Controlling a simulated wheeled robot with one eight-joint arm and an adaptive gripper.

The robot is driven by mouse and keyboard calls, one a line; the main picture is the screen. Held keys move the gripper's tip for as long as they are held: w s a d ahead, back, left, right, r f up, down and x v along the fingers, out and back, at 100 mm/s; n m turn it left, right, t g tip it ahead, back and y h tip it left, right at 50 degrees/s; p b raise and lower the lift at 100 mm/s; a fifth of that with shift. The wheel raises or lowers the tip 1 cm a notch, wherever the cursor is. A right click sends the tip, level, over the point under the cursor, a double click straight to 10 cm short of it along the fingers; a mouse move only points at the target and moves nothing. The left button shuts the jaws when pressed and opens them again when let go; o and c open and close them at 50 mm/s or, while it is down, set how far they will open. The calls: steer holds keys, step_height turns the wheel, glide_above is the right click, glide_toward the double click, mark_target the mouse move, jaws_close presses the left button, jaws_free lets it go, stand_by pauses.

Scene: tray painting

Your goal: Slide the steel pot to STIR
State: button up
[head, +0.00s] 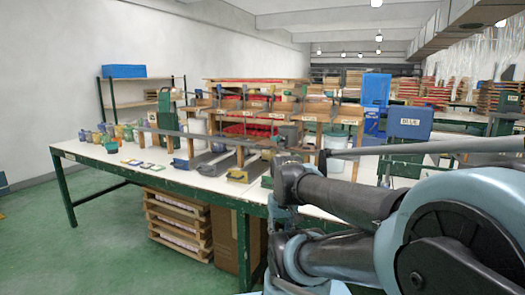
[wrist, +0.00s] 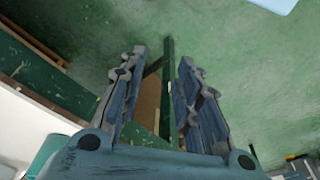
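My gripper (wrist: 163,57) is open in the wrist view, its two fingers apart with nothing held between them. It points down over the green floor beside the table frame. In the head view my arm reaches in from the right and my fingers cannot be made out. The white worktop (head: 103,154) on green legs stands ahead, carrying trays and small pots. I cannot pick out the steel pot among them. Small label plates (head: 309,117) hang on the wooden rack, but I cannot read STIR on any.
Several small coloured jars (head: 103,135) crowd the worktop's left end. Dark channels with blue and yellow ends (head: 238,176) lie mid-table. Wooden crates (head: 178,222) and a brown carton (head: 228,238) stand underneath. The green floor (head: 105,235) at the left front is clear.

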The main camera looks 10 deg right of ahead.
mark_target(261, 148)
steer(key=w+d+r+n+h, duration=0.2)
steer(key=w+r+h, duration=0.3)
steer(key=w, duration=0.4)
steer(key=w+d+r+n+h, duration=0.1)
steer(key=w+r+n+h, duration=0.15)
steer(key=w+r, duration=0.6)
steer(key=w+a+r+n+t+h, duration=0.1)
steer(key=w+a+r+t+h, duration=0.2)
steer(key=w+a, duration=0.55)
steer(key=w+a+r+n+t+h, duration=0.2)
steer(key=w+a+r+t+h, duration=0.1)
steer(key=w+a, duration=0.55)
steer(key=shift+m, duration=0.25)
steer(key=x, duration=1.8)
steer(key=shift+d, duration=0.15)
